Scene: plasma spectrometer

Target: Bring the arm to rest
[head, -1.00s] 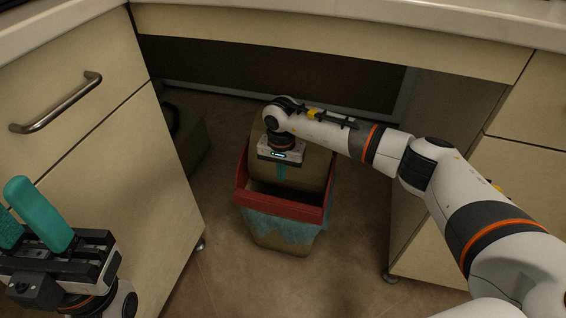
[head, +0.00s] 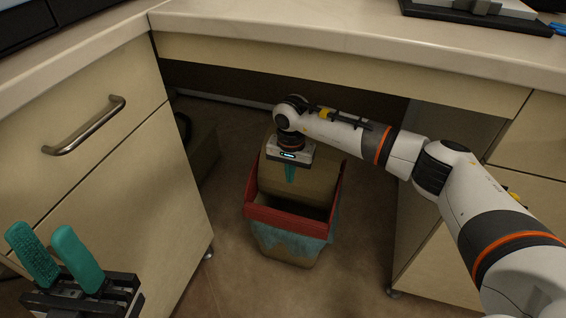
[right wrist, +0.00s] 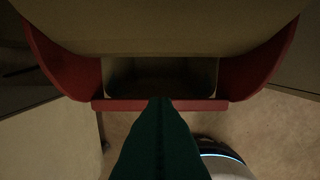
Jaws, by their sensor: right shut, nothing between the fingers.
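My right arm (head: 440,170) reaches in from the right edge of the head view, bent at the elbow. In the right wrist view the shut teal fingers (right wrist: 161,105) point toward the bin's red rim (right wrist: 160,105), seen from above. My left gripper (head: 42,235) is at the lower left of the head view, its two teal fingers pointing up with a gap between them, empty.
A cream cabinet with a metal handle (head: 85,126) stands at left, and another cabinet (head: 450,240) at right. The pale countertop (head: 330,40) runs above the bin. A dark box (head: 198,140) stands at the back left. Brown floor (head: 230,280) around the bin is clear.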

